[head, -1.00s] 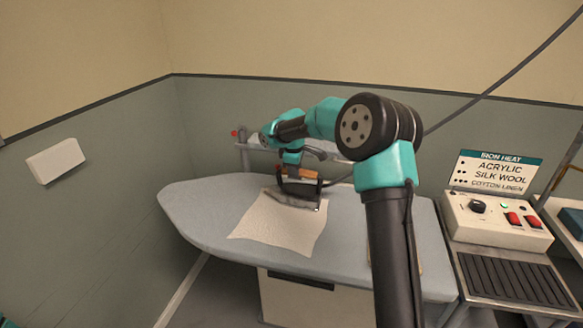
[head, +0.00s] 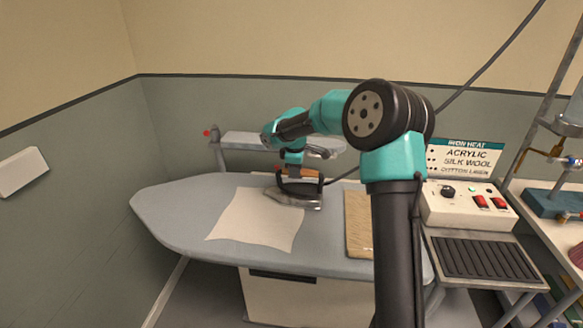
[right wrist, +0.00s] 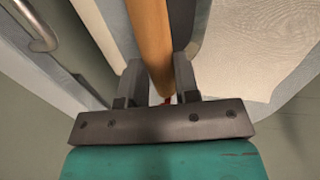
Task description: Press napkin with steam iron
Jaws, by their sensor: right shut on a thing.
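The pale napkin (head: 252,222) lies spread on the grey-blue ironing board (head: 165,212). The steam iron (head: 290,199) is at the napkin's back right corner, partly over it. I cannot tell whether its sole presses on the cloth. My right gripper (head: 297,174) is above the iron, shut on its brown handle. The right wrist view shows the handle (right wrist: 150,35) between the fingers (right wrist: 158,85), with part of the textured napkin (right wrist: 250,45) to the right. My left gripper is out of view.
A tan board (head: 359,225) lies on the ironing board, right of the napkin and partly behind my arm. The heat control box (head: 465,205) and black ribbed rest (head: 488,258) stand to the right. A grey shelf (head: 245,140) is behind. The board's left end is clear.

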